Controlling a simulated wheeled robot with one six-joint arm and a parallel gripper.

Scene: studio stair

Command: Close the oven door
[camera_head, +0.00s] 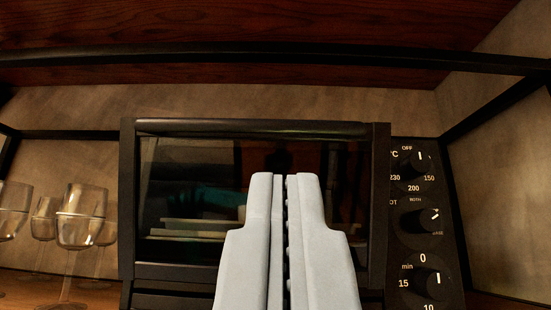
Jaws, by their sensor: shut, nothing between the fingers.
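The oven door (180,195) is a dark glass pane in a black frame, upright or nearly so, in the middle of the camera_head view. Its handle bar (250,128) runs along the top edge. The door frame shows higher than the control panel beside it, but I cannot tell whether a gap stands behind it. My gripper (280,178) is shut and empty, pointing at the door. It covers the middle and lower right of the glass. I cannot tell whether the fingertips touch it.
The oven's control panel (425,225) with several black knobs is to the right. Stemmed glasses (80,218) stand close on the left. A black shelf bar (270,56) crosses above, under a dark wooden board (250,22). Black frame posts bound the sides.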

